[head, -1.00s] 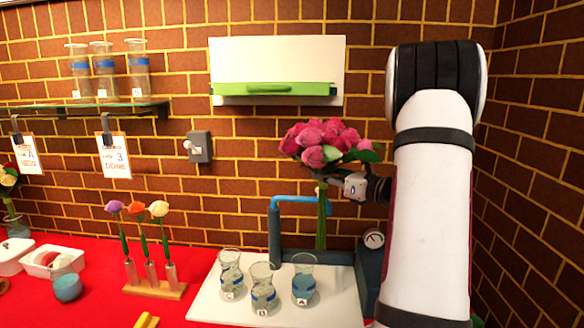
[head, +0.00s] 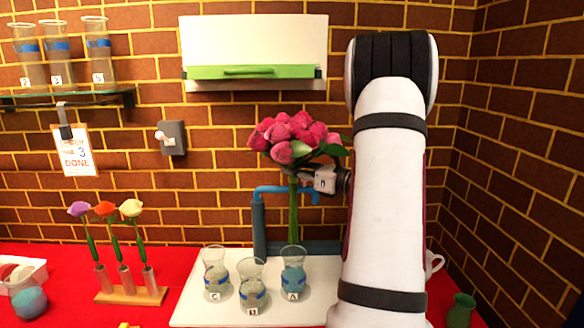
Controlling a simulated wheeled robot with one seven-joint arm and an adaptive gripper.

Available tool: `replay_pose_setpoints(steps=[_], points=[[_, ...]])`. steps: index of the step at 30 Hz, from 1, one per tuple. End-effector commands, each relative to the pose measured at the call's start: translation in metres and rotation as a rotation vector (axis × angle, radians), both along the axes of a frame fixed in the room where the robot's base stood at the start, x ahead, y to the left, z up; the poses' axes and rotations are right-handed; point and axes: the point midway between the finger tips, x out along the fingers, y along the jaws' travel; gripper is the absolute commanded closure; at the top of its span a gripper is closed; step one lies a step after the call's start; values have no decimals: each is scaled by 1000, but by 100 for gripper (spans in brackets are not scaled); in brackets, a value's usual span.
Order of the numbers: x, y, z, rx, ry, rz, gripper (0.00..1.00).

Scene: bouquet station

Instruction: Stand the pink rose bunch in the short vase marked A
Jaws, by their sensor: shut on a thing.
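The pink rose bunch (head: 290,137) is upright, its green stems hanging straight down. My gripper (head: 306,181) is shut on the stems just below the blooms and leaves. The short vase marked A (head: 293,274) stands on the white board (head: 200,318), to the right of two other short vases. The stem ends reach down to about the rim of vase A in the picture. I cannot tell whether they are behind, above or inside it. The vase has a blue band and a label at its base.
Vase C (head: 215,275) and vase B (head: 252,287) stand close on the left. A blue pipe (head: 258,220) rises behind the vases. A wooden stand (head: 130,295) with single flowers is farther left. A green vase (head: 460,310) is at lower right.

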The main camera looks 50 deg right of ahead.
Motion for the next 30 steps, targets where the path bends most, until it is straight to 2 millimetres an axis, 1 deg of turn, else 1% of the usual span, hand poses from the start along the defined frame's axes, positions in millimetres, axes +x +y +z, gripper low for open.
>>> replay_pose_setpoints(steps=[1,30], points=[[1,0,-4,0,-1,0,100],[0,0,-65,-1,-1,-1,100]])
